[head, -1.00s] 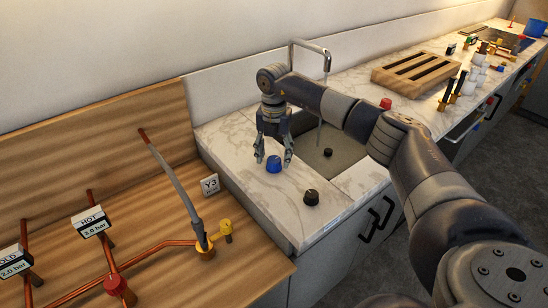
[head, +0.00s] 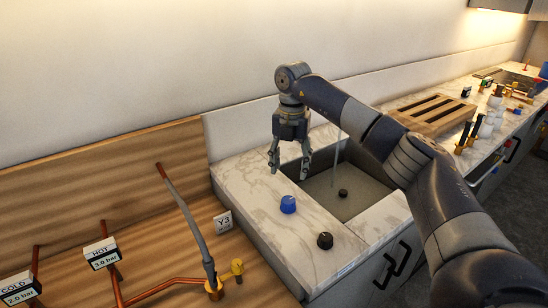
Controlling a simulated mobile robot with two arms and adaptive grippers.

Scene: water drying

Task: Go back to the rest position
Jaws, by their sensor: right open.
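My right gripper (head: 289,172) hangs fingers-down over the marble counter (head: 262,177), beside the sink basin (head: 335,195). Its fingers are apart with nothing between them. A blue knob (head: 288,204) sits on the counter below the gripper, clear of the fingers. A black knob (head: 325,240) sits nearer the counter's front edge. A thin pale stream of water (head: 337,152) falls into the basin. My right arm hides the faucet. My left gripper is not in view.
A wooden panel (head: 105,165) with copper pipes and gauges labelled HOT (head: 102,253) and COLD (head: 17,287) stands at the left. A slatted wooden rack (head: 437,114) and several small items are on the counter at the back right. The wall rises behind.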

